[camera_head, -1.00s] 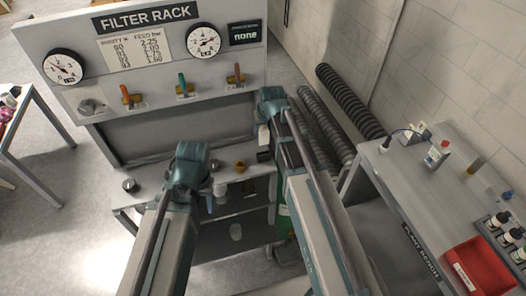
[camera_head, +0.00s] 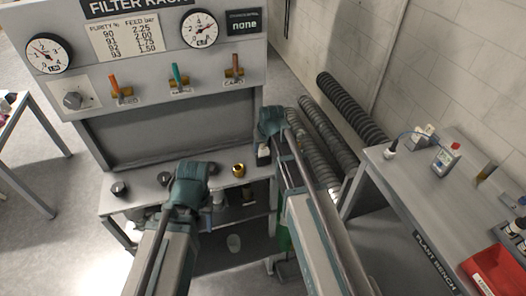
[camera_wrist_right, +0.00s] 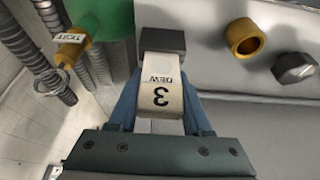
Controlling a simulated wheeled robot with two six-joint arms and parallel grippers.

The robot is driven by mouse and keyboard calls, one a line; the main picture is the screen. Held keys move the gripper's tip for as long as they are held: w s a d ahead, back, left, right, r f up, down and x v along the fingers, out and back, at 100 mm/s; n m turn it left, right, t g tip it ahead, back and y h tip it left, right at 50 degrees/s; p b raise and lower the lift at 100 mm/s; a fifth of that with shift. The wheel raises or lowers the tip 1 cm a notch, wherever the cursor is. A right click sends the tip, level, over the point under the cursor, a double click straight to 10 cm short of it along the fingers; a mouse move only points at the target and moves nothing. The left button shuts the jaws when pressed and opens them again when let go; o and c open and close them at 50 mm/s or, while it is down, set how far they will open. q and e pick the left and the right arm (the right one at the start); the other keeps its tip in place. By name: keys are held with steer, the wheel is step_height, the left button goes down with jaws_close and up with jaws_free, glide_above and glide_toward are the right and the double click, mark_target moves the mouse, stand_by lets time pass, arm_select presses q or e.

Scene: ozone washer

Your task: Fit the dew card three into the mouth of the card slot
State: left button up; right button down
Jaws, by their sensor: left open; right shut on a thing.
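The dew card three (camera_wrist_right: 160,88) is a white card marked "DEW" and "3". My right gripper (camera_wrist_right: 160,112) is shut on it, with a blue finger on each side in the right wrist view. The card's far end meets or overlaps a dark block (camera_wrist_right: 163,40), which looks like the card slot; I cannot tell whether the end is inside its mouth. In the head view my right gripper (camera_head: 266,140) is at the right end of the rack's shelf, above the small dark block (camera_head: 262,161). My left gripper (camera_head: 190,190) is open over the shelf front, its fingertips mostly hidden.
A brass ring fitting (camera_head: 238,170) stands left of the dark block, with dark knobs (camera_head: 120,189) further left. The filter rack panel (camera_head: 160,50) rises behind with gauges and levers. Ribbed hoses (camera_head: 350,105) and the plant bench (camera_head: 400,185) are at right.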

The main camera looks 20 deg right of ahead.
steer(key=shift+r, duration=0.1)
steer(key=shift+f, duration=0.25)
steer(key=shift+c, duration=1.7)
jaws_free()
steer(key=shift+r, duration=0.1)
steer(key=shift+r, duration=0.15)
